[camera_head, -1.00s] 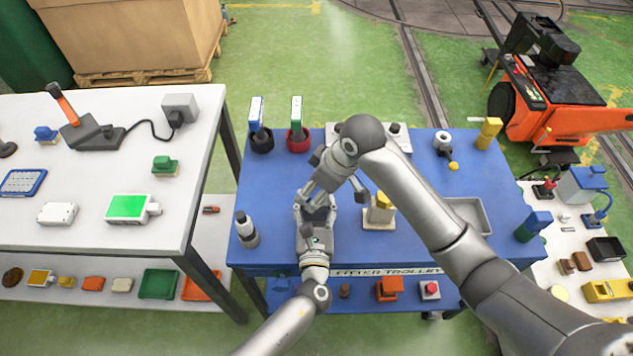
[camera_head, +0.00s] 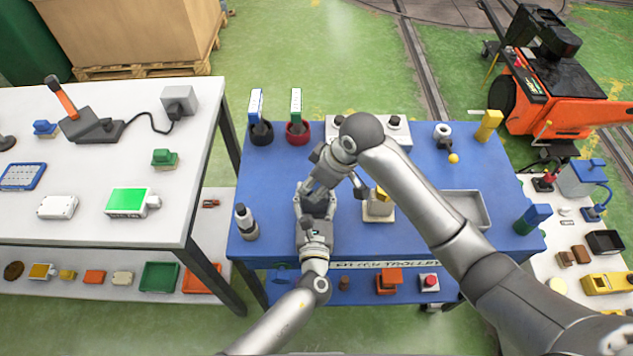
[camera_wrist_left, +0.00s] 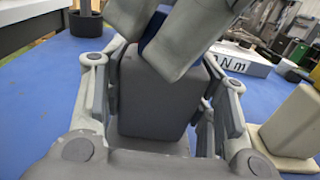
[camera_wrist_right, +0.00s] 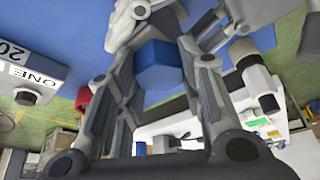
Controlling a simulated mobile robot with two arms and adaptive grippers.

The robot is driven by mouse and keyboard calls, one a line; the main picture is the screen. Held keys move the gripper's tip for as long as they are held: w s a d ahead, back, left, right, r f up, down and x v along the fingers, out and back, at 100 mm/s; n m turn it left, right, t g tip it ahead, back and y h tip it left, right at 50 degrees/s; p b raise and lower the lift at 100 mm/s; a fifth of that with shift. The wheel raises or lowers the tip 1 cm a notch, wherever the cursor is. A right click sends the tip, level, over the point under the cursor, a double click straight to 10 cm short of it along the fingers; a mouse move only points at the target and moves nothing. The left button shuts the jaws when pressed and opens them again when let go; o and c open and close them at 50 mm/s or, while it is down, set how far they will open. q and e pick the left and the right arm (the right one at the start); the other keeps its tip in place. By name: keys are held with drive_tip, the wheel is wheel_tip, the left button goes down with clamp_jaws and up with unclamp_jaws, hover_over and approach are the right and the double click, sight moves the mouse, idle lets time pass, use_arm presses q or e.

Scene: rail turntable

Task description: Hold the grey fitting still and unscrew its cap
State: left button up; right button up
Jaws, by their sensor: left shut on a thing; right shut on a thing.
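The grey fitting (camera_wrist_left: 155,100) stands as a dark block between the fingers of my left gripper (camera_head: 316,205), which is shut on it. In the head view the arms mostly hide it. Its blue cap (camera_wrist_right: 160,66) is between the fingers of my right gripper (camera_head: 313,190), which is shut on it from above. In the left wrist view a sliver of the cap (camera_wrist_left: 153,28) shows at the fitting's top, behind my right fingers. Whether the cap still sits in its thread cannot be told.
The blue trolley top (camera_head: 280,185) holds a black-and-white bottle-like part (camera_head: 246,222) at left, a beige block with yellow top (camera_head: 379,206) close at right, and a grey tray (camera_head: 466,208). Two round holders (camera_head: 297,133) stand at the back left. A white table (camera_head: 90,170) is further left.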

drive_tip(key=n+g, duration=0.1)
drive_tip(key=n, duration=0.3)
drive_tip(key=shift+w+n+g, duration=0.15)
drive_tip(key=shift+n+g, duration=0.15)
drive_tip(key=shift+g, duration=0.1)
drive_tip(key=shift+n+g, duration=0.3)
drive_tip(key=shift+n, duration=0.4)
drive_tip(key=n+g, duration=0.1)
drive_tip(key=n, duration=0.2)
drive_tip(key=shift+n, duration=0.3)
drive_tip(key=shift+n+g, duration=0.6)
drive_tip(key=shift+n, duration=0.6)
drive_tip(key=n, duration=0.2)
drive_tip(key=shift+w+n+g+h, duration=0.1)
drive_tip(key=shift+n+g+h, duration=0.2)
drive_tip(key=shift+g+h, duration=0.1)
drive_tip(key=n+h, duration=0.1)
drive_tip(key=n, duration=0.2)
drive_tip(key=shift+f+g, duration=0.1)
drive_tip(key=shift+g, duration=0.3)
